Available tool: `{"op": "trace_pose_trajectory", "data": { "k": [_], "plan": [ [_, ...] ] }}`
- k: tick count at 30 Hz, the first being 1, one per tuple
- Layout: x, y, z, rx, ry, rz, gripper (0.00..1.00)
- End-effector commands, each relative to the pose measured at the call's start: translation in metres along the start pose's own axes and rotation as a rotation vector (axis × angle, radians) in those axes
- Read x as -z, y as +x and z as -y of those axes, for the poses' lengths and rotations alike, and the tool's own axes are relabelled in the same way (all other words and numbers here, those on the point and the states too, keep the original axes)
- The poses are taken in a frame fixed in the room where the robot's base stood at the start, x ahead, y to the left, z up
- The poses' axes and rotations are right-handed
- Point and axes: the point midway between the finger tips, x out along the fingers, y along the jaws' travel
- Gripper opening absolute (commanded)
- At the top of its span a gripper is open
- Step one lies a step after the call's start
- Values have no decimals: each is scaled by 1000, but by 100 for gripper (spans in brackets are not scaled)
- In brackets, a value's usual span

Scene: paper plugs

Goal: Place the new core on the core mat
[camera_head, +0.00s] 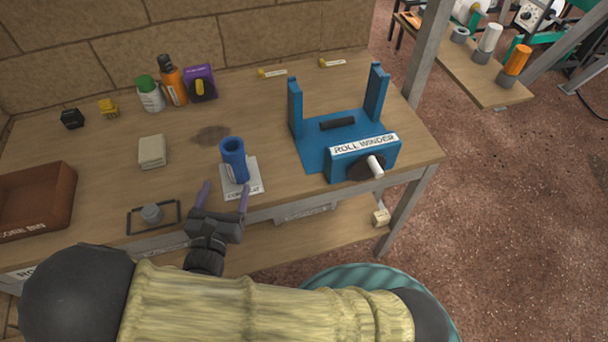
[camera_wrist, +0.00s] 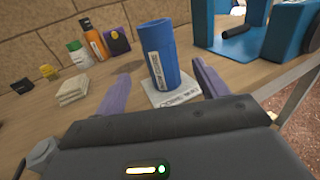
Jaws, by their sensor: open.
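A blue tube-shaped core (camera_head: 233,161) stands upright on the white core mat (camera_head: 254,188) near the front edge of the workbench. In the wrist view the blue core (camera_wrist: 170,62) carries a white label, and the mat (camera_wrist: 187,97) shows under its base. My gripper (camera_head: 224,192) is open, with its two purple fingers at the near side of the core, one to the left and one to the right. In the wrist view the fingers (camera_wrist: 160,85) are spread apart, and the core shows between them with gaps on both sides.
The blue roll winder (camera_head: 337,130) stands right of the mat. A brown core bin (camera_head: 35,203) is at the left end. A black frame with a grey knob (camera_head: 152,214) lies left of my gripper. Bottles (camera_head: 150,94) stand at the back. The bench between has free room.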

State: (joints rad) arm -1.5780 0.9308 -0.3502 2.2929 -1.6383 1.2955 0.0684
Motion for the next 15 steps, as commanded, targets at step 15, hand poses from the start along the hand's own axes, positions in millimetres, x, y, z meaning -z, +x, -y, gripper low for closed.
{"op": "trace_pose_trajectory", "data": {
  "k": [15],
  "plan": [
    [4,46,152,675,304,-269,73]
  ]
}}
